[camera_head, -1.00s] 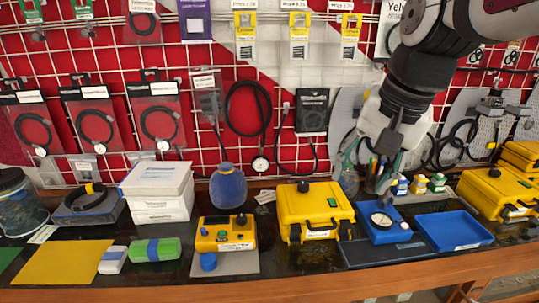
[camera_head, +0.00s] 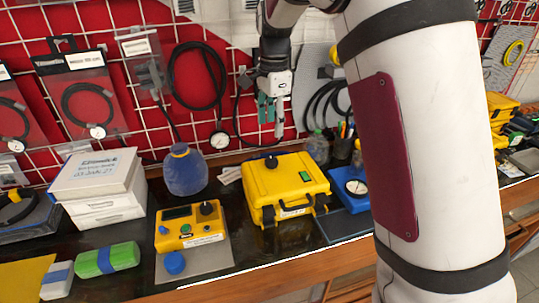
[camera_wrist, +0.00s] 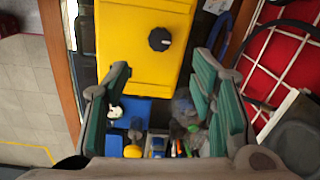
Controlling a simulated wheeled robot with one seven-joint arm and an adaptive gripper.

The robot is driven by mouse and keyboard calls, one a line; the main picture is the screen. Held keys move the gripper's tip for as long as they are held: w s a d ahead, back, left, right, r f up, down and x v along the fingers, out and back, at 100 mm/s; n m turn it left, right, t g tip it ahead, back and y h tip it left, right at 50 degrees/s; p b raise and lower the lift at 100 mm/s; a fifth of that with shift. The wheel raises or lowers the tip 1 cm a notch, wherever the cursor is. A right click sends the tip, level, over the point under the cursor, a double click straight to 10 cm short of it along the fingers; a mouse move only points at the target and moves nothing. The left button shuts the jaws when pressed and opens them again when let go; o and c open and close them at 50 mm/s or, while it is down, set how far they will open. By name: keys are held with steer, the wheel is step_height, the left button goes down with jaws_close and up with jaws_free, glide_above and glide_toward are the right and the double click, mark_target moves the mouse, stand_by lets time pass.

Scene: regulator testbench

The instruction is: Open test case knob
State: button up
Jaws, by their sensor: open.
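The yellow test case (camera_head: 262,209) stands closed on the dark bench in the head view. Its black knob (camera_head: 271,161) sits on the lid. In the wrist view the lid (camera_wrist: 125,45) fills the upper middle, and the knob (camera_wrist: 159,39) shows on it, beyond the fingertips and roughly between them sideways. My gripper (camera_head: 271,118) hangs above the case, apart from it, with its fingers pointing down. Its two green-padded fingers are spread and empty in the wrist view (camera_wrist: 163,82).
A blue tray with a gauge (camera_head: 352,199) stands just right of the case, and a cup of pens (camera_head: 343,145) behind it. A yellow meter (camera_head: 189,227) and a blue bottle (camera_head: 185,171) stand to the left. A wire grid wall (camera_head: 225,60) rises behind. My arm covers the right.

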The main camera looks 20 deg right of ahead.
mark_target(271, 160)
steer(key=f+p, duration=0.1)
steer(key=f, duration=1.1)
steer(key=shift+w, duration=0.2)
steer(key=shift+c, duration=0.2)
steer(key=c, duration=1.1)
